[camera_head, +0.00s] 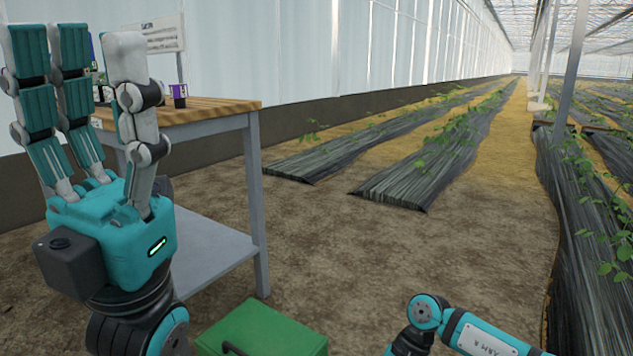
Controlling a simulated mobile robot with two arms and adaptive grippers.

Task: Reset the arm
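My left gripper (88,70) is raised at the left of the head view, with its fingers pointing up. Its two teal fingers stand apart from the opposing grey finger, so it is open, and nothing shows between them. It is in front of the workbench (215,108) and hides part of it. My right arm (470,328) shows at the bottom right as a bent teal and white link. My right gripper is out of view.
The bench has a wooden top, grey legs and a lower shelf (215,250). A small dark cup (179,95) stands on top. A green case (260,332) with a black handle is on the floor below. Plant rows (425,170) run away right; bare soil (400,245) lies between.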

